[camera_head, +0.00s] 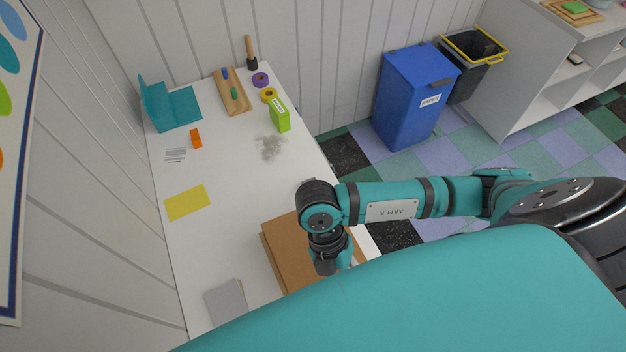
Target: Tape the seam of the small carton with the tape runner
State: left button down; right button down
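The small carton (284,262), a brown cardboard box, sits near the front right of the white table. Its right and near parts are hidden behind my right arm and a large teal part in the foreground. The seam cannot be made out. My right gripper (331,264) is over the carton's right part, pointing down. Its fingers are too small and covered to tell whether they are open, or whether they hold or touch anything. I cannot pick out the tape runner with certainty. My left gripper is not in view.
On the table (225,240) are a teal holder (178,108), a wooden board (232,97), tape rolls (260,80), a green box (280,118), an orange block (196,138), a yellow sheet (187,202) and a grey pad (227,302). A blue bin (405,100) stands beyond.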

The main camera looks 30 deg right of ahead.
jog(key=w+d+b, duration=0.1)
jog(key=w+b, duration=0.9)
jog(key=w, duration=1.7)
jog(key=shift+d, duration=0.15)
dwell(1.3)
jog(key=shift+w, duration=0.1)
